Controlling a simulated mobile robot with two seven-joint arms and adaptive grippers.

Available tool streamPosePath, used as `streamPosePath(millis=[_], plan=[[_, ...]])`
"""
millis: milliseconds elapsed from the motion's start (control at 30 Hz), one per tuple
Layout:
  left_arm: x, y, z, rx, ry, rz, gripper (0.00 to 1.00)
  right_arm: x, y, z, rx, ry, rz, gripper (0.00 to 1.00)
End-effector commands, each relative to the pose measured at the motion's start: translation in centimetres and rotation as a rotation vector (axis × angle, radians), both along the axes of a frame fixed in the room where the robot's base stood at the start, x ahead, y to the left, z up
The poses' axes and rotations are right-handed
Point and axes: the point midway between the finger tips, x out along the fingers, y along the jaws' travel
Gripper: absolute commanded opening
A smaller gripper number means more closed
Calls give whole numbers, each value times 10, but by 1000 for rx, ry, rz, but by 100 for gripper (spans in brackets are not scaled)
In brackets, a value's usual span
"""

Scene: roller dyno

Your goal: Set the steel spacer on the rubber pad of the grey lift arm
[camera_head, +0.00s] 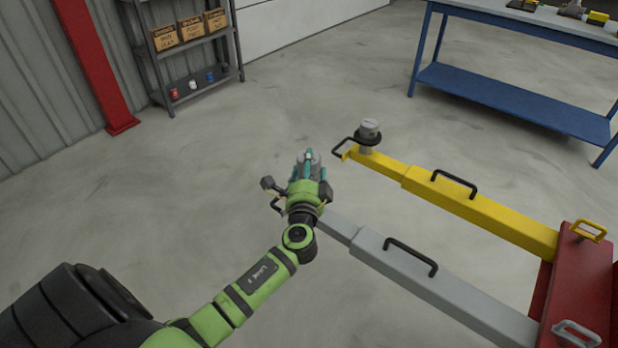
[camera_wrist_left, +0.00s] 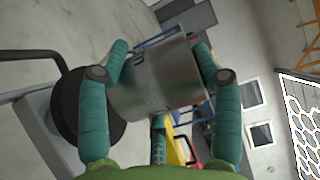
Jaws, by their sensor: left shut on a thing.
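My left gripper (camera_head: 309,168) is shut on the steel spacer (camera_wrist_left: 158,80), a short grey metal cylinder; its teal fingers grip it from the sides. The spacer's top also shows between the fingers in the head view (camera_head: 312,156). The grey lift arm (camera_head: 420,279) runs from the red base to below my gripper, which hides its far end. In the left wrist view, the round black rubber pad (camera_wrist_left: 112,132) is behind and left of the spacer, partly covered by a finger. I cannot tell the height gap between them. My right gripper is not in view.
A yellow lift arm (camera_head: 480,214) lies parallel, with a steel piece on the dark pad (camera_head: 368,133) at its end. Black handles (camera_head: 411,257) rise from the arms. A red base (camera_head: 585,285), blue workbench (camera_head: 515,98) and shelf (camera_head: 190,60) stand around; the floor between is clear.

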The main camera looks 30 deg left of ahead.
Motion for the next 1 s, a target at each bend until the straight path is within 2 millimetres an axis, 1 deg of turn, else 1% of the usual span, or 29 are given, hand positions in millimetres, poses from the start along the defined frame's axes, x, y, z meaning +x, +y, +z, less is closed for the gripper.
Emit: streamPosePath(millis=[33, 100, 200, 467, 633, 667, 700, 1000], plan=[[0, 0, -11, 3, 3, -1, 14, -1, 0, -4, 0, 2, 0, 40], [0, 0, -21, 3, 1, -1, 14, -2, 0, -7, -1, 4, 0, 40], [0, 0, -29, 2, 0, -1, 14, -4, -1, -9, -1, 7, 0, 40], [0, 0, -30, 1, -3, -1, 14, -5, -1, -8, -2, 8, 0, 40], [0, -1, -34, 1, -2, -1, 14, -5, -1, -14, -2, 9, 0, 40], [0, -1, -34, 0, 1, -1, 77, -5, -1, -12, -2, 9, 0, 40], [0, -1, -34, 0, 1, -1, 89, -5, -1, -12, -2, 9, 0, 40], [0, -1, -34, 0, 2, -1, 89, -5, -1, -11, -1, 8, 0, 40]])
